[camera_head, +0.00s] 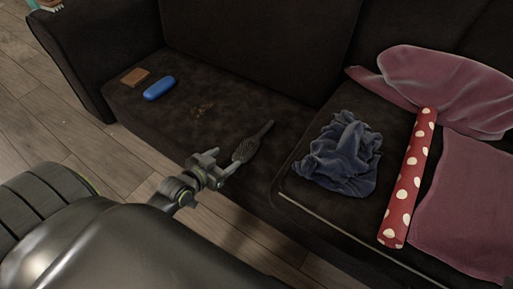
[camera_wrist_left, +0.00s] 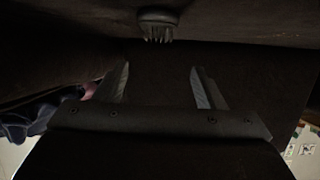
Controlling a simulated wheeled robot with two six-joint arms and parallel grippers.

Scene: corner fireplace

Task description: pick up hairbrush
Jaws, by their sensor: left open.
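A dark hairbrush (camera_head: 251,143) lies on the dark sofa seat near its front edge, with its handle pointing up and to the right. In the left wrist view the bristle end of the hairbrush (camera_wrist_left: 158,24) shows at the top middle, beyond the fingertips. My left gripper (camera_head: 222,166) is just left of and below the brush head in the head view, close to the seat's front edge. Its two fingers (camera_wrist_left: 162,85) are spread apart with nothing between them. The rest of the brush is hidden in the wrist view. My right gripper is in neither view.
A blue case (camera_head: 159,88) and a brown wallet-like item (camera_head: 134,77) lie at the left of the sofa seat (camera_head: 225,105). A crumpled blue cloth (camera_head: 341,155), a red dotted roll (camera_head: 408,180) and pink fabric (camera_head: 465,200) lie to the right.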

